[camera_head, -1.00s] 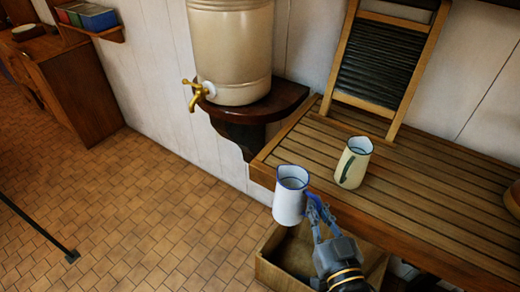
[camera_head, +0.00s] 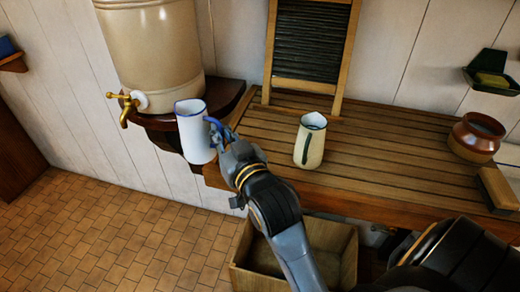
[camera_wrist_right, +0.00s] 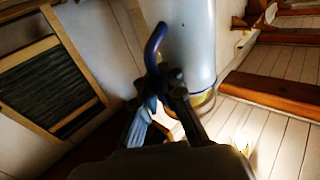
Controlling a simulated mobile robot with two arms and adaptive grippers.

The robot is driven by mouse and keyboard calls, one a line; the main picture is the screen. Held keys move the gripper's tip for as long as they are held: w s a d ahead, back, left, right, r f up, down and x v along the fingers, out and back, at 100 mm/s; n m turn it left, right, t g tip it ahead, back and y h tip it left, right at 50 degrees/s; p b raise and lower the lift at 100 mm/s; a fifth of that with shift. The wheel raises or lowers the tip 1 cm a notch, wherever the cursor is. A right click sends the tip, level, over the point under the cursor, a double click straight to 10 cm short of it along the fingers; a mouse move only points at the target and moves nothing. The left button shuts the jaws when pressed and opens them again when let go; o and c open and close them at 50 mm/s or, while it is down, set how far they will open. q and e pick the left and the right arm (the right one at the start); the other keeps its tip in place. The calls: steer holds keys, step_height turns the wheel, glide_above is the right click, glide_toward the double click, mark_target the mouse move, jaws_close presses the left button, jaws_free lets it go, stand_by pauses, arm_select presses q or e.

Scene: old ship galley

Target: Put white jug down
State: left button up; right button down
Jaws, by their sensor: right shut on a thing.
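The white jug (camera_head: 194,135) has a blue rim and a blue handle. It is upright in the head view, in front of the dark corner shelf and left of the slatted counter's (camera_head: 385,165) left end. My right gripper (camera_head: 218,138) is shut on its handle, and the jug appears held in the air. In the right wrist view the jug (camera_wrist_right: 190,45) rises from the fingers (camera_wrist_right: 168,88), with the blue handle between them. My left gripper is not in view.
A cream jug (camera_head: 310,140) stands on the counter below a washboard (camera_head: 310,55). A brown pot (camera_head: 476,136) and a wooden block (camera_head: 497,187) are at the right. A large dispenser with a brass tap (camera_head: 123,108) stands on the corner shelf (camera_head: 222,95). An open crate (camera_head: 345,250) is below. Mid-counter is clear.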

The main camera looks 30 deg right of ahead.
steer(key=s+d+r+m+g+h+b, duration=0.1)
steer(key=d+r+m+g+h, duration=0.15)
steer(key=d+m+h, duration=0.9)
steer(key=d+f+n, duration=0.1)
steer(key=f, duration=0.2)
steer(key=d+f+n+y, duration=0.1)
steer(key=f+n, duration=0.1)
steer(key=f, duration=0.1)
steer(key=d+f+n+g+y, duration=0.1)
steer(key=f+n, duration=0.1)
steer(key=f, duration=0.2)
steer(key=shift+d, duration=0.1)
steer(key=shift+r, duration=0.1)
steer(key=shift+b, duration=0.35)
steer(key=c, duration=1.7)
jaws_free()
steer(key=shift+f, duration=0.2)
steer(key=shift+c, duration=0.2)
steer(key=shift+o, duration=1.4)
steer(key=shift+s, duration=0.1)
